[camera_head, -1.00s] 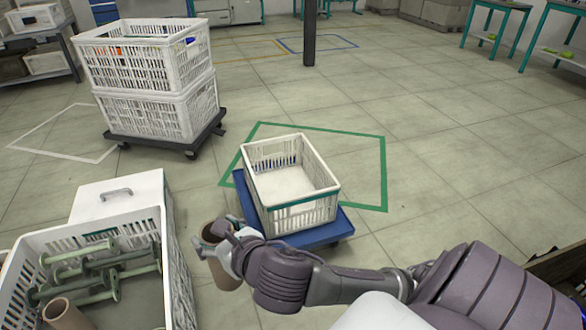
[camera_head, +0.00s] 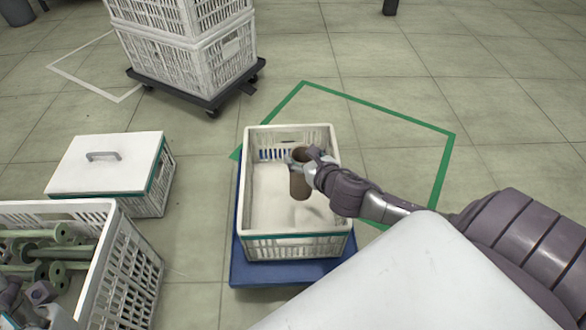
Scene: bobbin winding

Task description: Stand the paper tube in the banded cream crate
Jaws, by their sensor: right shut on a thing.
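The cream crate (camera_head: 294,249) with a green band stands on a blue dolly at the middle of the head view. The brown paper tube (camera_head: 300,186) is upright inside the crate's outline, near its right side. My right gripper (camera_head: 303,160) is shut on the tube near its upper end. The tube's lower end shows over the pale crate floor; I cannot tell for sure whether it touches. My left gripper (camera_head: 40,292) seems to show in part at the bottom left, over the crate of bobbins; its jaws are unclear.
A white crate (camera_head: 128,262) of green bobbins is at the lower left. A lidded box (camera_head: 105,165) stands behind it. Stacked white crates (camera_head: 190,55) on a black dolly are at the back.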

